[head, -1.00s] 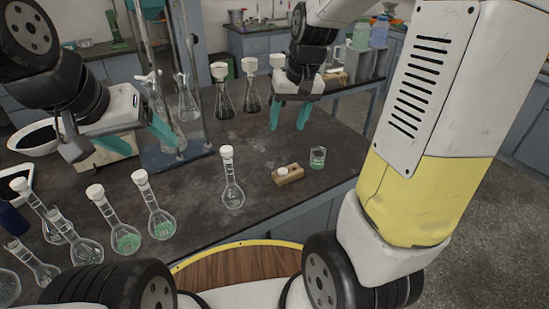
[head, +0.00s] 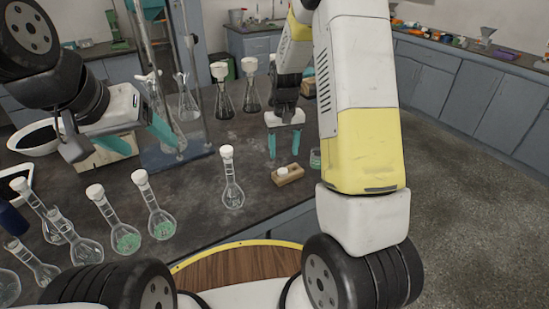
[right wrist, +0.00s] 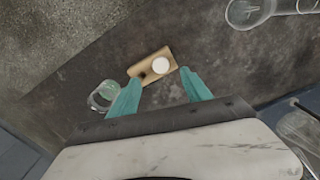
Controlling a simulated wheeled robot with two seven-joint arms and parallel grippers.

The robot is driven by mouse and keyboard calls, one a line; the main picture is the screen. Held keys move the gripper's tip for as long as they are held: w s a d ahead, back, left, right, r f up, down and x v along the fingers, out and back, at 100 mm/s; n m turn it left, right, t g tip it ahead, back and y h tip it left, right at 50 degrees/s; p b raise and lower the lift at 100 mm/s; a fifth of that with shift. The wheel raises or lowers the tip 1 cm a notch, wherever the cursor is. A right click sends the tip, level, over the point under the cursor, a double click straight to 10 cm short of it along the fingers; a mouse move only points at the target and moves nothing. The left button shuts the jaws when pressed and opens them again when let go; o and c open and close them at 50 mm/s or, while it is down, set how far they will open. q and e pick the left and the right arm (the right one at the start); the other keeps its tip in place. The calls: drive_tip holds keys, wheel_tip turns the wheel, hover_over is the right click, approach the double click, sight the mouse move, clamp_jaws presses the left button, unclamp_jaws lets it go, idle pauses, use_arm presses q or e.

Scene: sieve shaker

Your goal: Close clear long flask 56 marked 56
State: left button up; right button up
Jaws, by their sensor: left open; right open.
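A clear long-necked flask (head: 232,192) with a white top stands alone mid-table; I cannot read a number on it. Its round body also shows at the top right of the right wrist view (right wrist: 250,12). A small wooden block (head: 289,178) stands to its right, with a round white stopper (right wrist: 161,65) on it and a dark hole beside the stopper. My right gripper (head: 284,150) is open and empty above and behind the block; in the right wrist view its fingertips (right wrist: 161,79) lie either side of the block's near edge. My left gripper (head: 142,139) is open at the left.
A small beaker with green contents (head: 316,157) stands right of the block. Several flasks, some with green contents (head: 126,238), crowd the front left. Flasks with white funnels (head: 222,100) stand behind. A stand (head: 180,155) is near my left gripper.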

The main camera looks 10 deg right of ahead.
sight(283, 170)
drive_tip(key=shift+f, duration=1.25)
drive_tip(key=shift+f, duration=0.1)
wheel_tip(283, 170, down, 5)
drive_tip(key=shift+w+f, duration=0.1)
clamp_jaws()
